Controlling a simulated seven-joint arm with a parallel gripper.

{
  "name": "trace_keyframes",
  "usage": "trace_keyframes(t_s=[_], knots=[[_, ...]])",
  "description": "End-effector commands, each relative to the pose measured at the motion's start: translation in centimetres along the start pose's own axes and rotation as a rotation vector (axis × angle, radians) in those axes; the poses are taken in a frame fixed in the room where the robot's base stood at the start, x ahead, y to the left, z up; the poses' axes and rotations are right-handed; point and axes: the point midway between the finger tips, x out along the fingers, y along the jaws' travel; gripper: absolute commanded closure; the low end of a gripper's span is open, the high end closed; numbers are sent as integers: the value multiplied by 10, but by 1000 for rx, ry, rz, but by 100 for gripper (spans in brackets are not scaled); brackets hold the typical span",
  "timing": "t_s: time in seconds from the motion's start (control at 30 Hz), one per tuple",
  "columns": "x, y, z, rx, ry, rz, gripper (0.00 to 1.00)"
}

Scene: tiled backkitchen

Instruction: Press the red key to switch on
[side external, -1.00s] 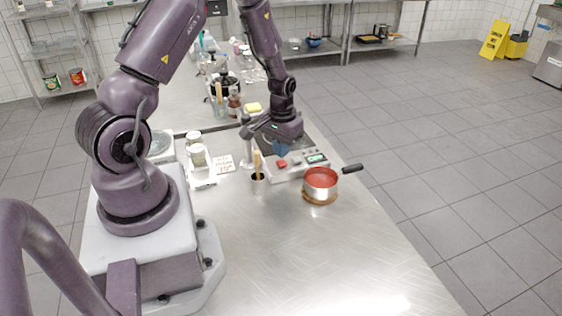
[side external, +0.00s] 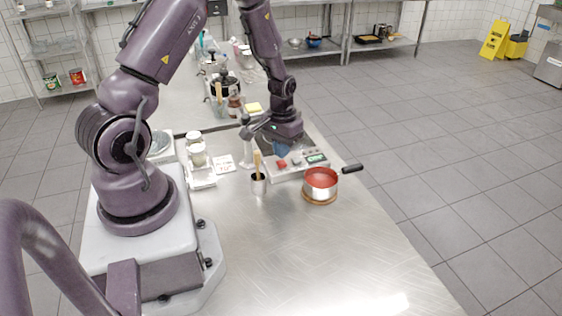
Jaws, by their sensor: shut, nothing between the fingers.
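The red key (side external: 282,164) is on the front left of the sloped top of a grey control unit (side external: 287,174). A greenish lit display (side external: 316,157) is on the unit's right side. My gripper (side external: 280,153) is shut and empty, pointing down just behind and above the red key. The fingertips are small and dark in this view, and I cannot tell whether they touch the key or the panel.
A saucepan (side external: 320,186) with red contents stands in front of the unit, its black handle pointing right. A metal cup with a wooden-handled tool (side external: 258,176), white-lidded jars (side external: 197,154) and a printed card (side external: 223,163) are left. The front counter (side external: 300,250) is clear.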

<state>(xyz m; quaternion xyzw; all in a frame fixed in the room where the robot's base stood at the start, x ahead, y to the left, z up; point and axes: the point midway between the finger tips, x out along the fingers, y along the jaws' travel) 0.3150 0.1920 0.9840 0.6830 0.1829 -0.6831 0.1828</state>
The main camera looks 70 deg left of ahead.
Motion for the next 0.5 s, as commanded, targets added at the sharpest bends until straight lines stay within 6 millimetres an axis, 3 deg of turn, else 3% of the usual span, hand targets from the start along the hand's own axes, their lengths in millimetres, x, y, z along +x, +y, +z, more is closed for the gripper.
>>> trace_keyframes(t_s=[0.5], knots=[[11,0,0,0,0,0,100]])
